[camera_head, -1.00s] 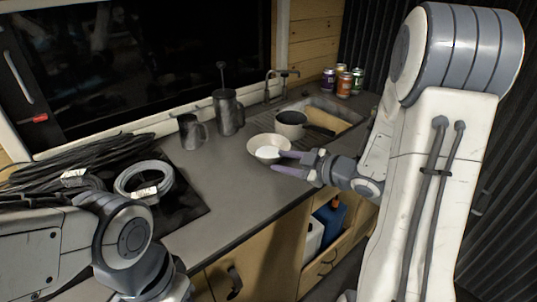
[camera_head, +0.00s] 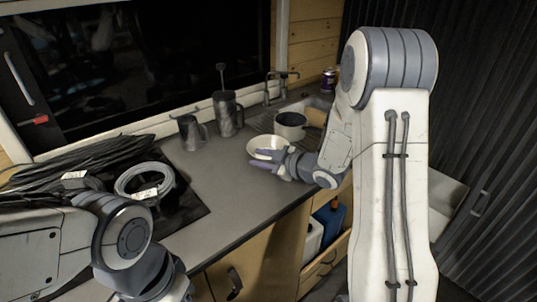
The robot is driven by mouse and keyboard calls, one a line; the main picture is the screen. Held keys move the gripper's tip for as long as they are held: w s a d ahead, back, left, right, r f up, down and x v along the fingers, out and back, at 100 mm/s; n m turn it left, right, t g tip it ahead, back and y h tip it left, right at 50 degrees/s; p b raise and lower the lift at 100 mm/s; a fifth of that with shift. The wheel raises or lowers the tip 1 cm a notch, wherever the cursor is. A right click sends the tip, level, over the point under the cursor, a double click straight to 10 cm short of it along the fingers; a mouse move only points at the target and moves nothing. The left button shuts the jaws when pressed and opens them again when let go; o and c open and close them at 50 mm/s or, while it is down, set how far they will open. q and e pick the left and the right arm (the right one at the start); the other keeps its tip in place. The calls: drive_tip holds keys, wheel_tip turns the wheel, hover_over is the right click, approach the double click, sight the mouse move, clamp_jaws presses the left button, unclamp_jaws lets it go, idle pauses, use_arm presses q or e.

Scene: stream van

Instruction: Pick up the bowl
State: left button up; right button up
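A pale, shallow bowl (camera_head: 258,141) sits on the grey counter, in front of the pot and near the counter's front edge. My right gripper (camera_head: 258,158) reaches in from the right at the bowl's front side. The fingers and wrist hide the bowl's front right part. My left arm shows at the lower left, but its gripper is out of view.
A pot (camera_head: 290,124) stands just behind the bowl, by the sink and tap. A dark mug (camera_head: 190,133) and a French press (camera_head: 226,115) stand to the left. Coiled cables (camera_head: 143,180) lie further left. An open drawer (camera_head: 328,262) is below the counter. The counter (camera_head: 222,190) left of the bowl is clear.

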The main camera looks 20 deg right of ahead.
clamp_jaws()
idle(1.2)
